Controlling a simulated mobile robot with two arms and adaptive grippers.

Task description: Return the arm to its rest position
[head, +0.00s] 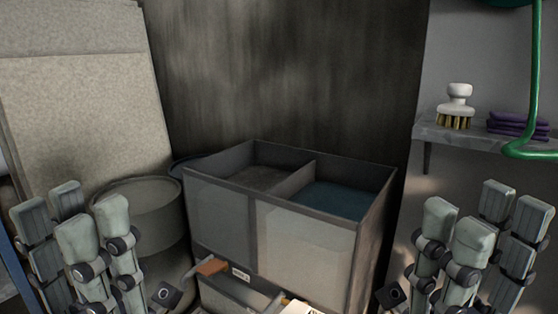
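My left gripper (70,222) is at the lower left, with its grey padded fingers pointing up, spread apart and empty. My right gripper (485,220) is at the lower right in a near mirror pose, also with fingers spread and nothing between them. Neither gripper appears to touch anything. The rest of both arms is outside the picture.
A two-compartment bin (305,230) with dark and blue contents stands between the grippers. An orange-brown handle (211,267) shows at its lower front. A round drum (140,205) stands behind my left gripper. A shelf (470,133) holds a brush (456,105) and purple cloths (518,125); a green hose (535,90) hangs right.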

